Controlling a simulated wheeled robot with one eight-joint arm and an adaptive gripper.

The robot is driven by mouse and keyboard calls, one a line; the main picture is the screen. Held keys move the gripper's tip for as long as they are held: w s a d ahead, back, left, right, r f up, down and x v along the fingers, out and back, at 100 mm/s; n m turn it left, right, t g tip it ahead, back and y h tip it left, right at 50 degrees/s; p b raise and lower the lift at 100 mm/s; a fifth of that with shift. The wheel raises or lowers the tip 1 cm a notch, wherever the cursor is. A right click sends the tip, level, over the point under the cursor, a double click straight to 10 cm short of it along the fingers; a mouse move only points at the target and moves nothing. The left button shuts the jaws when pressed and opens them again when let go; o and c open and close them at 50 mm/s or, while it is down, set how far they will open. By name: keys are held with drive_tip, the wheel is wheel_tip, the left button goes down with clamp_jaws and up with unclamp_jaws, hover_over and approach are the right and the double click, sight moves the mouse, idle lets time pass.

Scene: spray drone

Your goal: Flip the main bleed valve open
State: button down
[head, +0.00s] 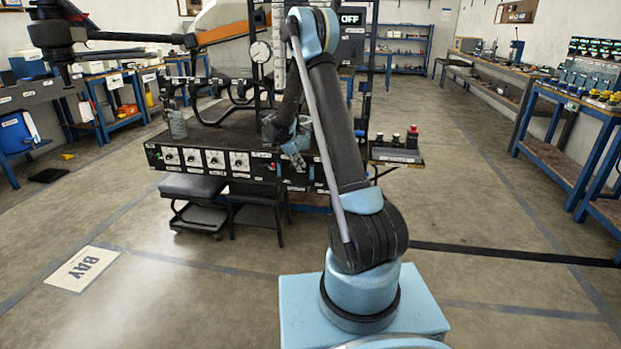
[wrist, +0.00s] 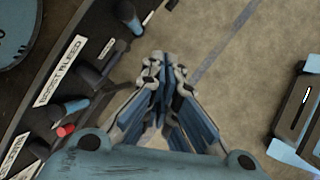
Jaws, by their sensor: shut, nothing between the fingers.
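In the wrist view a dark panel (wrist: 45,95) runs along the left, with a white label whose second word reads "BLEED" (wrist: 60,70). Beside it are a blue-tipped lever (wrist: 72,108) and a small red part (wrist: 65,131); another blue-tipped lever (wrist: 132,20) is near the top. I cannot tell which one is the main bleed valve. My gripper (wrist: 155,62) is shut and empty, to the right of the panel and over the floor, apart from the levers. In the head view my gripper (head: 297,160) is in front of the bench's control panel (head: 215,160), partly hiding its right part.
The drone (head: 220,30) stands above the bench at the back left. A small side shelf (head: 397,155) with bottles projects to the bench's right. Stools (head: 195,187) stand under the bench. Open floor (head: 480,200) lies to the right, before side workbenches (head: 570,120).

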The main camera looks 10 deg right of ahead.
drive_tip(key=x, duration=0.4)
drive_tip(key=d+x, duration=0.1)
drive_tip(key=x, duration=0.6)
drive_tip(key=shift+d+r, duration=0.15)
drive_tip(key=shift+d, duration=0.35)
drive_tip(key=shift+w+d+f, duration=0.15)
drive_tip(key=shift+d+f, duration=0.05)
drive_tip(key=shift+d, duration=0.45)
drive_tip(key=shift+a, duration=0.1)
drive_tip(key=shift+d+f, duration=0.1)
drive_tip(key=shift+d, duration=0.2)
